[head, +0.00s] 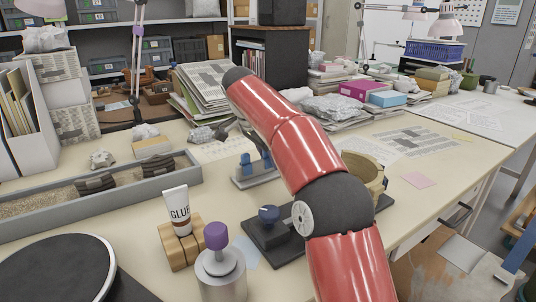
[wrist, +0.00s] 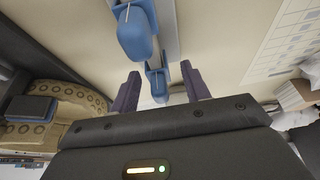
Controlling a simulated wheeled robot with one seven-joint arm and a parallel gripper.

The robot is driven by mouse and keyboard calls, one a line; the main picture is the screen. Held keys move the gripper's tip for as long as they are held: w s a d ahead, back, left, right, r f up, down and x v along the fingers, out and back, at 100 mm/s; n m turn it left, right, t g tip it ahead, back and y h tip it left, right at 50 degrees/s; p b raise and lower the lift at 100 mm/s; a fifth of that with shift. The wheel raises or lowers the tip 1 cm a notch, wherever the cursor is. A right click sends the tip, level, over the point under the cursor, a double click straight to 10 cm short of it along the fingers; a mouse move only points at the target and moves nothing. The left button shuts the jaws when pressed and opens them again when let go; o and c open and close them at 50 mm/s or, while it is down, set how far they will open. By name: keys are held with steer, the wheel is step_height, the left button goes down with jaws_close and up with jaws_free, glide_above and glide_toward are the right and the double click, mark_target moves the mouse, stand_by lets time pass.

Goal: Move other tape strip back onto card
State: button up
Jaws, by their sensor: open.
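My gripper (wrist: 160,68) is open, its two dark purple fingers apart, with no object seen held between them. Two blue pieces (wrist: 137,38) on a pale grey rail lie beyond and between the fingertips; I cannot tell whether they touch. In the head view the blue pieces (head: 247,166) stand on a low grey stand (head: 254,180), and my red arm hides most of the gripper. A cream sheet with faint marks (head: 222,151) lies behind the stand; I cannot tell whether it is the card. No tape strip can be made out clearly.
A glue tube (head: 177,209) in a wooden block and a purple-topped jar (head: 218,265) stand in front. A sand tray (head: 92,196) with dark sherds is at left. A tan patterned vessel (head: 369,174) is behind my arm. Bare table lies around the pink note (head: 416,180).

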steer(key=p+v, duration=0.1)
steer(key=v, duration=0.4)
steer(key=shift+a+r, duration=0.15)
steer(key=shift+r, duration=0.1)
steer(key=shift+v, duration=1.1)
